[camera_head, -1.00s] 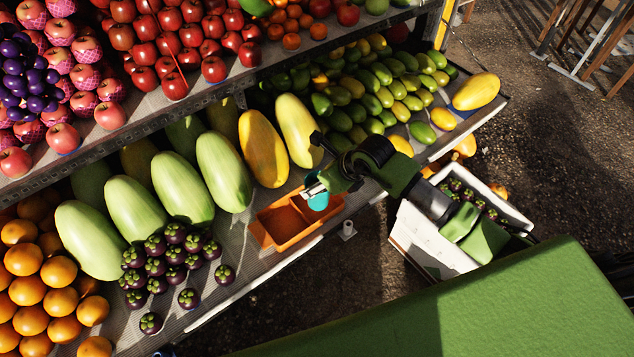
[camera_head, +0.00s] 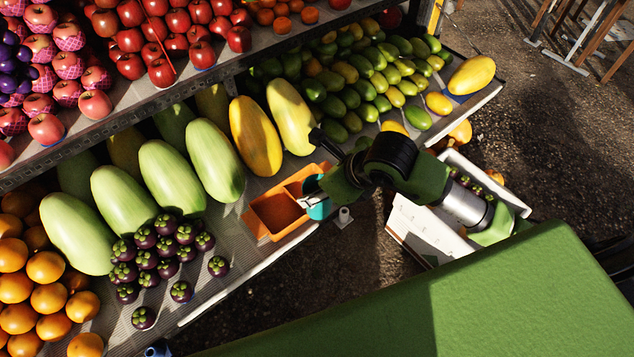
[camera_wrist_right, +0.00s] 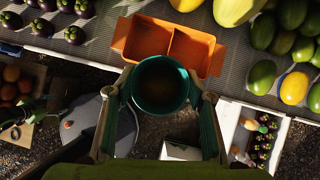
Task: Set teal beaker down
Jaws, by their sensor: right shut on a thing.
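The teal beaker (camera_head: 318,209) is gripped by my right gripper (camera_head: 316,188), beside the right end of the orange two-compartment box (camera_head: 262,230). My arm hides part of the beaker in the head view. In the right wrist view the beaker (camera_wrist_right: 160,86) is seen from above, mouth towards the camera, between the two fingers. There its rim overlaps the near edge of the orange box (camera_wrist_right: 148,38). I cannot tell whether the beaker touches the box or the shelf.
The orange box sits on the grey shelf (camera_head: 222,283) near its front edge. Green melons (camera_head: 168,175) and mangosteens (camera_head: 219,266) lie to its left. A white crate (camera_head: 412,232) stands lower, to the right.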

